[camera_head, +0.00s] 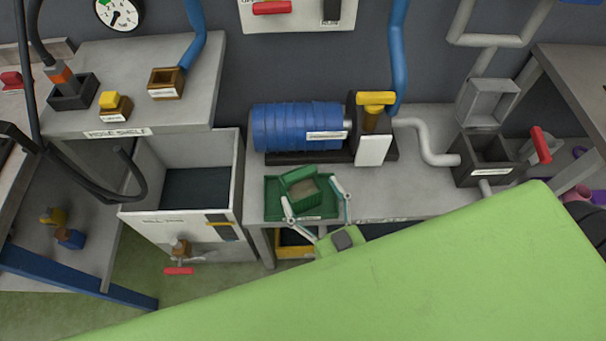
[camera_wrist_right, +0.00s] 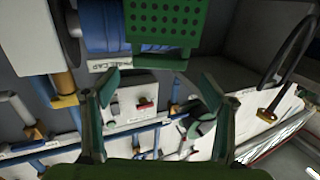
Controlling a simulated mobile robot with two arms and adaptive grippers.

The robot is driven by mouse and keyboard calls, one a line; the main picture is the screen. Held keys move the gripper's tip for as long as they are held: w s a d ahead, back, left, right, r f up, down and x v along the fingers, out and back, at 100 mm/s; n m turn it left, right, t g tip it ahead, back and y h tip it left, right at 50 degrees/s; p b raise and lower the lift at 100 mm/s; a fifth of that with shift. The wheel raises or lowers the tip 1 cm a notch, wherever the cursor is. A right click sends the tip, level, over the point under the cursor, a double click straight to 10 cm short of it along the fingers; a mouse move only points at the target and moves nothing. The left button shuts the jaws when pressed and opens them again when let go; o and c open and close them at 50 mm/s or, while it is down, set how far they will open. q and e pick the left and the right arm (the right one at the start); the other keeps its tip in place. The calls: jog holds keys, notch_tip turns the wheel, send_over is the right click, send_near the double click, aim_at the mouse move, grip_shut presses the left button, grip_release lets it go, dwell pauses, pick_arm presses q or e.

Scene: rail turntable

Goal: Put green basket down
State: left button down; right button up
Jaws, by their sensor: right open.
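The small green basket (camera_head: 299,174) shows in the head view at a wide, shallow green tray (camera_head: 273,206), in front of the blue motor. It looks slightly tilted; I cannot tell whether it rests on the tray. My right gripper (camera_head: 314,198) is open, its two fingers spread to either side of the basket. In the right wrist view a perforated green surface (camera_wrist_right: 165,18), apparently the basket, lies beyond the open fingertips (camera_wrist_right: 160,85), with nothing between them. My left gripper is not in view.
The blue motor (camera_head: 290,127) and a yellow-topped valve (camera_head: 375,98) stand behind on the grey bench (camera_head: 410,202). An open grey bin (camera_head: 180,150) is at left. The bench right of the tray is clear.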

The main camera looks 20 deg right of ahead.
jog(key=s, duration=0.5)
jog(key=shift+s+d+p, duration=0.3)
jog(key=shift+s+p, duration=0.05)
jog(key=shift+f, duration=0.15)
jog(key=s+d+f+n+g, duration=0.1)
jog(key=s+f+g, duration=0.2)
jog(key=f, duration=0.7)
jog(key=s+f+g, duration=0.3)
jog(key=f, duration=0.7)
jog(key=s+d+f+n+g, duration=0.1)
jog(key=s+f+g, duration=0.15)
jog(key=f, duration=0.75)
jog(key=s+d+f+g+h, duration=0.1)
jog(key=s+d+f+g, duration=0.2)
jog(key=s+f, duration=0.3)
jog(key=s+d+f+g, duration=0.4)
jog(key=s+f, duration=0.3)
jog(key=s, duration=0.3)
jog(key=shift+s+f+m+g+h, duration=0.3)
jog(key=shift+s+m+g+h, duration=0.1)
jog(key=shift+g, duration=0.35)
